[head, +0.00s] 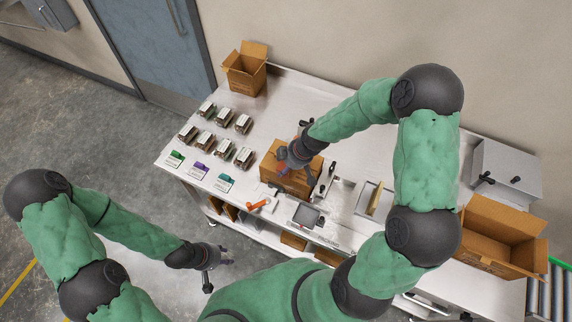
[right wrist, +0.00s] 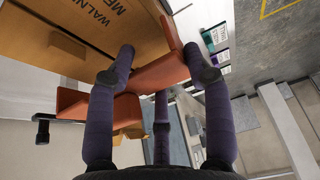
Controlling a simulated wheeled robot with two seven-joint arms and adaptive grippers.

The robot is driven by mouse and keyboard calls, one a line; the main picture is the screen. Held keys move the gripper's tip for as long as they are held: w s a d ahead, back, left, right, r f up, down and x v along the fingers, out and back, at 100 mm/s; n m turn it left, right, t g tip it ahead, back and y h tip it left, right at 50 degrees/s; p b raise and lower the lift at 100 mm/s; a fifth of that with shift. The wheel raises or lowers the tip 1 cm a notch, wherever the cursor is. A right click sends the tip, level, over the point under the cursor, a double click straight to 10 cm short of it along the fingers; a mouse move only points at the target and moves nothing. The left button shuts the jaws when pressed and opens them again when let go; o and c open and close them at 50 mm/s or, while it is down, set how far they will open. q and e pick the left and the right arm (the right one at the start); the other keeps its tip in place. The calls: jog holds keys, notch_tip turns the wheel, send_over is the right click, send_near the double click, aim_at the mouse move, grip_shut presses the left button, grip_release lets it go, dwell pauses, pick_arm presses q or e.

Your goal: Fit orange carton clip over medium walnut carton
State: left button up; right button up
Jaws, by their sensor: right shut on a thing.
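The medium walnut carton (head: 290,181) is a brown box on the bench, below my right gripper (head: 292,158). In the right wrist view its lettered face (right wrist: 85,28) fills the upper left. My right gripper (right wrist: 160,68) is shut on the orange carton clip (right wrist: 150,75), a bent piece with its arms toward the carton. The clip lies close along the carton's edge; I cannot tell whether it touches or is seated. In the head view the gripper mostly hides the clip. My left gripper (head: 217,268) is empty, its fingers apart, in front of the bench.
Several clamshell trays (head: 206,139) stand left of the carton, with green, purple and teal labelled cards (head: 199,170) before them. An orange-handled tool (head: 262,204) lies at the front edge. Open cartons stand at the back left (head: 246,72) and right (head: 492,236).

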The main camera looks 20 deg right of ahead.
jog(key=shift+f+b, duration=0.85)
jog(key=shift+f, duration=0.1)
jog(key=shift+s+f+b, duration=0.2)
jog(key=shift+f+b, duration=0.1)
jog(key=shift+b, duration=0.1)
jog(key=shift+s+f, duration=0.15)
jog(key=shift+f, duration=0.2)
grip_shut()
jog(key=shift+w+a+f+b, duration=0.1)
jog(key=shift+w+f+b, duration=0.15)
jog(key=shift+b, duration=0.25)
jog(key=shift+s+f+b, duration=0.2)
jog(key=shift+f+b, duration=0.05)
jog(key=shift+b, duration=0.15)
